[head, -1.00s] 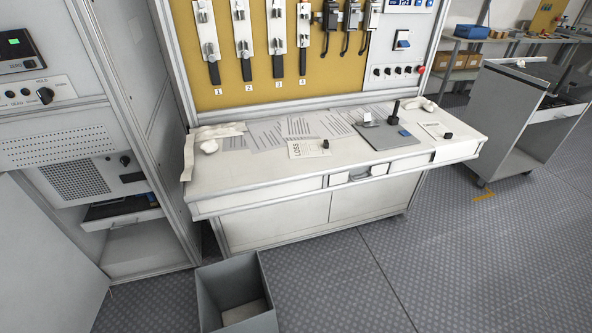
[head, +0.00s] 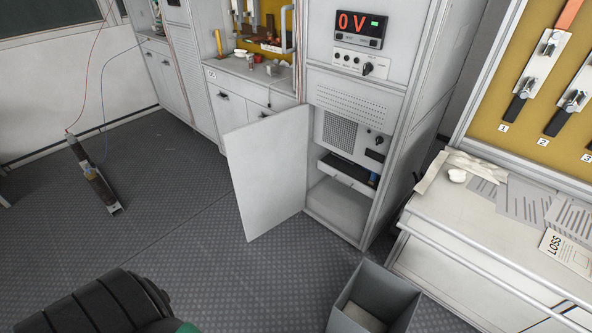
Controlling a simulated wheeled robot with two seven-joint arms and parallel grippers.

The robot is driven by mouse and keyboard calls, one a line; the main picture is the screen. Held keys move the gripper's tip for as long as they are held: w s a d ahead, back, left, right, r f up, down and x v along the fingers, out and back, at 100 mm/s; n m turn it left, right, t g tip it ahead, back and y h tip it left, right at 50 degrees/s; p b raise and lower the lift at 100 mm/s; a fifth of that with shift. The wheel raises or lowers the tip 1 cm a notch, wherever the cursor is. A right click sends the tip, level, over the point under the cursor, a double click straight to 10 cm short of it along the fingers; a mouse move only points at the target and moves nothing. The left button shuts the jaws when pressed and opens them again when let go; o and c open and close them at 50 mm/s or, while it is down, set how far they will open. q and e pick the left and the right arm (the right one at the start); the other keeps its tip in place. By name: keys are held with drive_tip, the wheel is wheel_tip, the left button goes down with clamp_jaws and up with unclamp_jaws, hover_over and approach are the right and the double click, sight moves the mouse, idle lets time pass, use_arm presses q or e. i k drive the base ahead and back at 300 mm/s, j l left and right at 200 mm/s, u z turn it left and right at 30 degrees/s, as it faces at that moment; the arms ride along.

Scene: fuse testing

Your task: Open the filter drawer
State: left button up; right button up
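A tall grey cabinet (head: 395,120) with a red "0 V" display (head: 360,25) stands right of centre in the head view. Its lower door (head: 265,175) hangs open to the left. Inside, below a perforated panel (head: 340,132), is a drawer-like unit (head: 342,178) with a dark top and a pale front edge. No label reading "filter" can be made out, and I cannot tell how far this unit is out. Below it is an open pale compartment (head: 338,208). Neither of my grippers is in view.
A grey open bin (head: 402,300) stands on the floor before the cabinet, beside the white workbench (head: 440,225). The floor (head: 170,230) between is clear.

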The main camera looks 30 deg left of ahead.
sight(350, 175)
drive_tip(key=u, duration=0.6)
drive_tip(key=j+z, duration=0.1)
drive_tip(key=z, duration=0.4)
drive_tip(key=i+j+z, duration=0.2)
drive_tip(key=j+z, duration=0.25)
drive_tip(key=j, duration=0.5)
drive_tip(key=j+z, duration=0.4)
drive_tip(key=j, duration=0.6)
